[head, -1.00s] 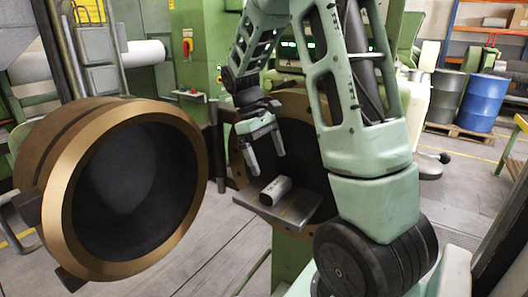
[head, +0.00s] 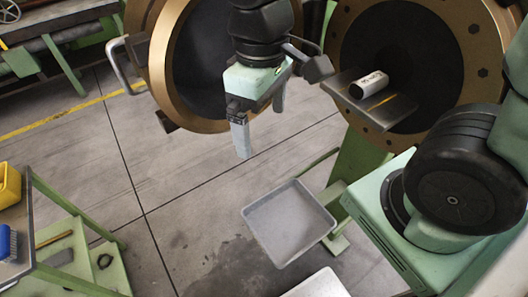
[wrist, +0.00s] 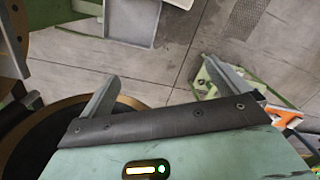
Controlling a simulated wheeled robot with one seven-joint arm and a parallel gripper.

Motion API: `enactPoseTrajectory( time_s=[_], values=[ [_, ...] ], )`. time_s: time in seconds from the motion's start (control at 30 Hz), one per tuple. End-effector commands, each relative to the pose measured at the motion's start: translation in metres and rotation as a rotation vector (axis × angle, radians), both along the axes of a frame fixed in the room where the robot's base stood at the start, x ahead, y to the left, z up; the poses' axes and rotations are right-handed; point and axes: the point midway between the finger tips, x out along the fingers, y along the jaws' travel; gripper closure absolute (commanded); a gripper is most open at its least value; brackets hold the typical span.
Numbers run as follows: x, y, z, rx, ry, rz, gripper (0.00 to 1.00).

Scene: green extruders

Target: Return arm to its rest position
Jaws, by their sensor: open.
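My gripper (head: 260,122) hangs in front of the left bronze-rimmed drum, fingers pointing down. Its fingers are apart with nothing between them, and they also show spread in the wrist view (wrist: 162,76). A small white-grey cylinder with dark print (head: 370,84) lies on its side on a metal plate (head: 392,110) at the right drum. The gripper is to the left of the cylinder and plate, clear of both. My arm's upper part is partly cut off by the top of the head view.
Two bronze-rimmed drums (head: 178,62) (head: 478,48) stand behind the gripper. A grey tray (head: 290,222) is below it, and also shows in the wrist view (wrist: 130,22). A green-framed table (head: 40,222) with a yellow bin (head: 8,186) is at left. Open floor lies between.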

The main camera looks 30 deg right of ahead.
Motion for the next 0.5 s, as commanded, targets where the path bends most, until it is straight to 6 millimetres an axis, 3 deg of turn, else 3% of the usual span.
enactPoseTrajectory(
  time_s=[0.03, 0.1, 0.2, 0.5],
  values=[
    [-0.023, 0.015, -0.004, 0.011, -0.019, 0.043, 0.00],
    [-0.044, 0.026, -0.009, 0.026, -0.037, 0.073, 0.00],
    [-0.060, 0.034, -0.013, 0.038, -0.053, 0.096, 0.00],
    [-0.064, 0.036, -0.014, 0.042, -0.057, 0.100, 0.00]
  ],
)
